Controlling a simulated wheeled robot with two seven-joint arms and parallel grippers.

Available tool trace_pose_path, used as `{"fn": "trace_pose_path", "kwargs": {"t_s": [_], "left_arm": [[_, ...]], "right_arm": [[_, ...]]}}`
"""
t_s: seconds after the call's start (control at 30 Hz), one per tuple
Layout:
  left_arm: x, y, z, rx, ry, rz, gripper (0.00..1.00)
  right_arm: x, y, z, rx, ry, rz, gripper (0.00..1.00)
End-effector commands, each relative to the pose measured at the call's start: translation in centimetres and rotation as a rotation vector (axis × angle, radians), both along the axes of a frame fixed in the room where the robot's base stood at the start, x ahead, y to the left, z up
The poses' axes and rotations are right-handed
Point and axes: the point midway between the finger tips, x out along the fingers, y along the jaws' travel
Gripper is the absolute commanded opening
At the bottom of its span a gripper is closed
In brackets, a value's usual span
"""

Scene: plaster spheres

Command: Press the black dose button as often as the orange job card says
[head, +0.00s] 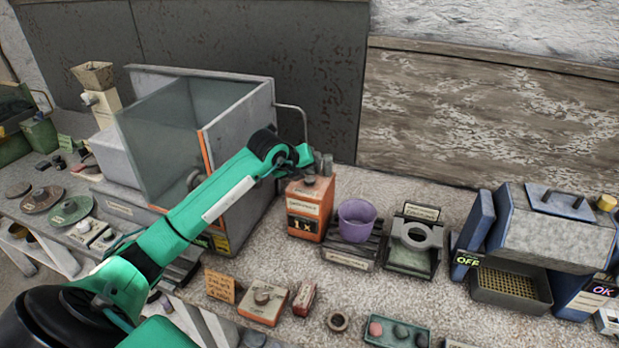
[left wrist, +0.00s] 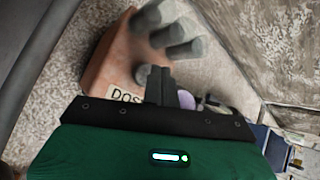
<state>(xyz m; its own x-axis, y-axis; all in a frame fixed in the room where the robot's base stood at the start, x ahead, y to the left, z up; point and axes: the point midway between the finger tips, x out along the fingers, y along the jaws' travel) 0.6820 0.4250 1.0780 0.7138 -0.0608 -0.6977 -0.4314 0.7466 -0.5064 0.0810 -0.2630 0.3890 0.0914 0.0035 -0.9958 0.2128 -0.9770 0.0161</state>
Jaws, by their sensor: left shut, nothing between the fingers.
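The orange dose box (head: 306,222) stands on the bench, with a lit "1 x" on its front. It also shows in the left wrist view (left wrist: 112,62), with a label starting "DOS". Several grey cylinders (left wrist: 170,30) stand on its top. A dark round knob, apparently the dose button (left wrist: 141,74), shows beside my fingertips. My left gripper (left wrist: 159,84) is shut and empty, over the box top; it also shows in the head view (head: 306,168). I cannot tell whether it touches the button. The orange job card (head: 220,286) stands in front; its writing is too small to read.
A purple cup (head: 356,220) stands on a slatted stand right of the box. A glass-fronted grey cabinet (head: 240,130) is close on the left. A stamp-like block (head: 263,303) and a small red box (head: 304,298) lie in front. A grey machine (head: 548,228) stands right.

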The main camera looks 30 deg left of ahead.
Motion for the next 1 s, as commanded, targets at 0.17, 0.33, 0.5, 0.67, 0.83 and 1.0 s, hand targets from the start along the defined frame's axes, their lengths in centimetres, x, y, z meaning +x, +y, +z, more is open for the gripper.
{"fn": "trace_pose_path", "kwargs": {"t_s": [0.17, 0.33, 0.5, 0.67, 0.83, 1.0], "left_arm": [[0.0, 0.0, 0.2, 0.0, 0.0, 0.0, 0.0], [0.0, 0.0, 0.3, 0.0, -0.001, 0.0, 0.0], [0.0, 0.0, 1.1, 0.0, -0.002, 0.001, 0.0], [0.1, 0.0, 2.8, 0.0, -0.004, 0.001, 0.0], [0.0, 0.0, 4.4, -0.001, -0.002, -0.001, 0.0], [0.0, 0.0, 5.3, -0.001, -0.002, -0.001, 0.0]], "right_arm": [[0.0, 0.1, 0.1, 0.001, 0.0, -0.001, 0.0], [0.0, 0.1, 0.1, 0.001, 0.0, 0.0, 0.0], [0.0, 0.1, 0.6, 0.001, 0.0, 0.0, 0.0], [0.0, 0.1, 1.4, 0.001, 0.0, 0.0, 0.0], [0.0, 0.1, 2.1, 0.001, 0.0, 0.0, 0.0], [0.0, 0.1, 2.4, 0.001, 0.0, 0.0, 0.0]]}}
